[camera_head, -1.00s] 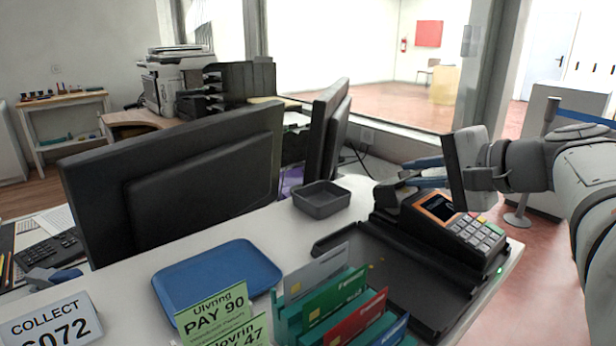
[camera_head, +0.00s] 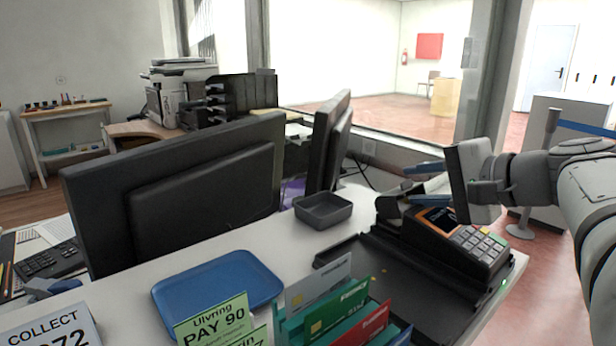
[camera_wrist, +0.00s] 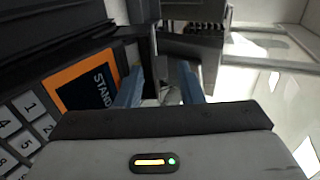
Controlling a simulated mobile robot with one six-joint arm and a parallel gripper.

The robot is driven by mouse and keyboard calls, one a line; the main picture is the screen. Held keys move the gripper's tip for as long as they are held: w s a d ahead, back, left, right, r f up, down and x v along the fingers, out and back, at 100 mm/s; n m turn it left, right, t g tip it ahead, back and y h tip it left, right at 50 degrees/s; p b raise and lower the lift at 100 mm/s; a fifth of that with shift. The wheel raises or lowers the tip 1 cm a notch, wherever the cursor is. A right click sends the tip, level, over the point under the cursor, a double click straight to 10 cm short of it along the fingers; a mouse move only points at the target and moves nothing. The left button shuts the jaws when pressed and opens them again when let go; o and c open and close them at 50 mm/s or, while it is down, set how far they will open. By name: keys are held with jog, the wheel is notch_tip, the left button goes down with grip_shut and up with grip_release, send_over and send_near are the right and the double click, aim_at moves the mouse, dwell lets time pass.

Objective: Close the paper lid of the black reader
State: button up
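The black reader (camera_head: 462,243) sits at the right end of the counter, with grey keys and an orange-framed screen. Its keys and screen (camera_wrist: 85,88) also show at the left of the wrist view. A dark raised part (camera_head: 389,208) at the reader's far end looks like the paper lid, standing up. Whether a finger touches the lid cannot be told.
The reader stands beside a black tray-like base (camera_head: 400,290). A small grey bin (camera_head: 323,212), a blue tray (camera_head: 217,284) and a card rack (camera_head: 290,335) share the counter. Two monitors (camera_head: 200,185) stand behind at the left.

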jog(key=p+v, duration=0.1)
jog(key=v, duration=0.5)
jog(key=shift+s+d+r, duration=0.2)
jog(key=shift+s, duration=0.05)
jog(key=shift+s+d+r+p, duration=0.15)
jog(key=shift+s+d+p, duration=0.15)
jog(key=shift+s, duration=0.2)
